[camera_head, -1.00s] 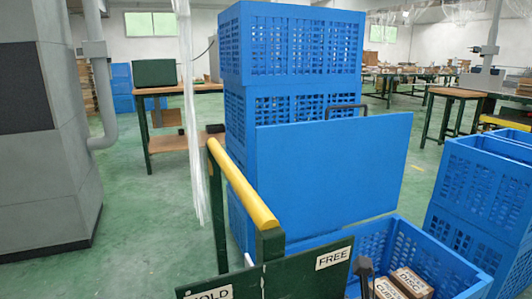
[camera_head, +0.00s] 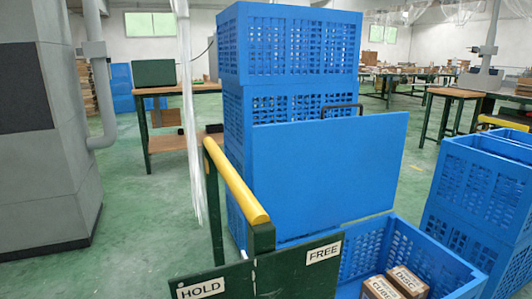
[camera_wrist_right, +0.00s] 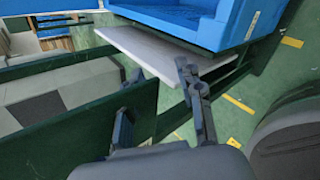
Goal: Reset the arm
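My right gripper (camera_wrist_right: 159,74) shows in the right wrist view with its two dark fingers spread apart and nothing between them. It is open and empty. A dark green board (camera_wrist_right: 75,125) lies behind and beside the left finger, and a pale flat panel (camera_wrist_right: 160,52) lies beyond the fingertips. Whether the fingers touch the board I cannot tell. Neither gripper shows in the head view.
In the head view, a green board (camera_head: 290,279) labelled HOLD and FREE stands in front, beside a yellow-topped rail (camera_head: 236,182). A blue crate (camera_head: 432,262) holds boxes (camera_head: 408,281). Stacked blue crates (camera_head: 288,45) and a blue panel (camera_head: 330,170) stand behind.

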